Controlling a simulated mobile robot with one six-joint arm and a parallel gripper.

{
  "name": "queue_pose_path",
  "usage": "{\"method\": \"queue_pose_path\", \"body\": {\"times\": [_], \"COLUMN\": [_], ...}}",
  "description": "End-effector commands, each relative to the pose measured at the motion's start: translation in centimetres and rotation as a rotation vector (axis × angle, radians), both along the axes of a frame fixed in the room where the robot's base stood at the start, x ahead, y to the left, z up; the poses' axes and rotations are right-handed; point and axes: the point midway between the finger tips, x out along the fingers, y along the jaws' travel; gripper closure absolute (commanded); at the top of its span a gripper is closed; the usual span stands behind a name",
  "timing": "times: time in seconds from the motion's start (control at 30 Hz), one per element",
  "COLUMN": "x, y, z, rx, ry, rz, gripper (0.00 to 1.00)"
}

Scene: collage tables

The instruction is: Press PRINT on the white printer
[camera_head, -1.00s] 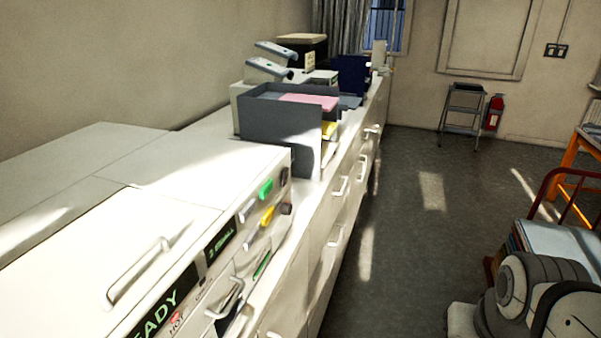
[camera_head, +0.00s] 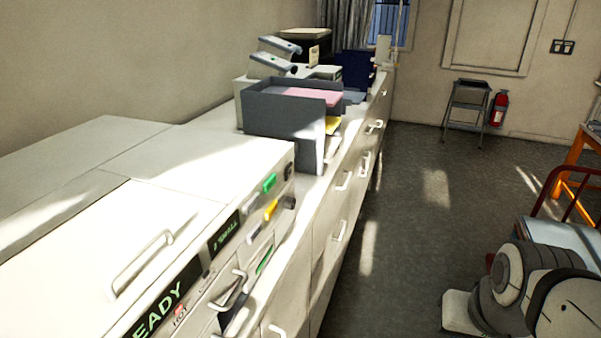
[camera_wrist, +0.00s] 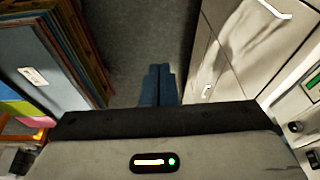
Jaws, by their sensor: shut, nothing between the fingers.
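A large white machine (camera_head: 200,160) stands on the counter at the near left in the head view. Its front has a dark display with green "READY" letters, a "HOT" mark, a green button (camera_head: 269,183), a yellow button (camera_head: 271,209) and dark knobs. No PRINT label is readable, so I cannot tell whether this is the printer. Part of a pale panel with a green strip (camera_wrist: 314,82) shows at the right edge of the wrist view. My gripper (camera_wrist: 157,70) points over the floor, its two blue fingers together and empty, apart from the cabinets.
White cabinets with handles (camera_head: 335,205) run along the left wall. A grey tray (camera_head: 275,115) with papers stands behind the machine. Upright boards (camera_wrist: 50,60) are left of my gripper. A step stool (camera_head: 466,108) and an extinguisher (camera_head: 499,108) stand far off. The middle floor is clear.

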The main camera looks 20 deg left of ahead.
Motion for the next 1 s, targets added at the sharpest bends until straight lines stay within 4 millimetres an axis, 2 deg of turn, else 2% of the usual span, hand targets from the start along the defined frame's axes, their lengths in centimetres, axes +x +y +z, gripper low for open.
{"method": "queue_pose_path", "body": {"times": [0.17,0.4,0.5,0.6,0.7,1.0], "x": [3.9,12.1,14.7,16.6,17.7,18.3], "y": [5.9,17.0,20.4,22.8,24.1,24.7], "z": [1.3,5.5,7.0,8.0,8.6,8.9], "rx": [0.205,0.643,0.784,0.883,0.943,0.974], "ry": [-0.048,-0.120,-0.128,-0.128,-0.126,-0.125], "rz": [-0.010,-0.146,-0.223,-0.289,-0.335,-0.361], "gripper": [1.00,1.00,1.00,1.00,1.00,1.00]}}
